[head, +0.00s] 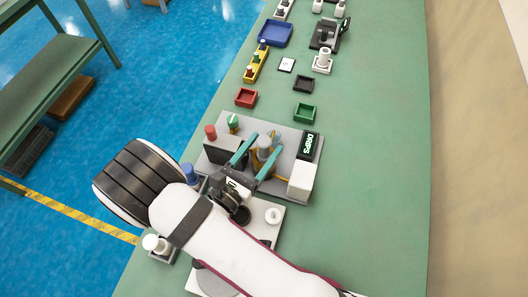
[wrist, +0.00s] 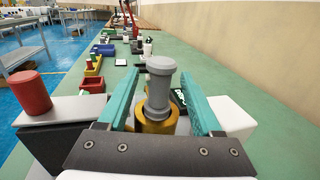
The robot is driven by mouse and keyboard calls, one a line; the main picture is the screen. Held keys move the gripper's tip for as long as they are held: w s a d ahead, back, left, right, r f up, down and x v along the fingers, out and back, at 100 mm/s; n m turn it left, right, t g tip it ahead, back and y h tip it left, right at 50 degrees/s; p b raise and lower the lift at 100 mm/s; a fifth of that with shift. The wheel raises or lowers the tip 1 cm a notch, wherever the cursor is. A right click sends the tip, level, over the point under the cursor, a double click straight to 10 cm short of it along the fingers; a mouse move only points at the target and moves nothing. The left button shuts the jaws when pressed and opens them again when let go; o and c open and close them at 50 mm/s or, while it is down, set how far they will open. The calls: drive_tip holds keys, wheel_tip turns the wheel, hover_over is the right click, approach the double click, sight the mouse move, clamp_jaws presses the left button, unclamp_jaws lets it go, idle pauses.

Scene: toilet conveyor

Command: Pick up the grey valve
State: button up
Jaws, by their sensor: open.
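The grey valve (wrist: 159,88) is a stepped grey cylinder standing upright in a gold ring-shaped holder (wrist: 156,122). It also shows in the head view (head: 264,146), on a grey station plate. My gripper (head: 257,158) has teal fingers, spread apart on either side of the valve. In the wrist view my gripper (wrist: 160,100) is open, with one finger left and one right of the valve. I see gaps between the valve and both fingers. The lower end of the valve is hidden in the gold holder.
A red cylinder (wrist: 33,92) stands on a dark block close to the left finger. A white block (head: 301,181) and a black labelled box (head: 308,146) stand at the right. Green (head: 304,113) and red (head: 246,97) trays lie farther along the green table, which is clear at right.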

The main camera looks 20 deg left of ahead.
drive_tip(key=shift+w+d, duration=0.1)
drive_tip(key=shift+w, duration=0.3)
clamp_jaws()
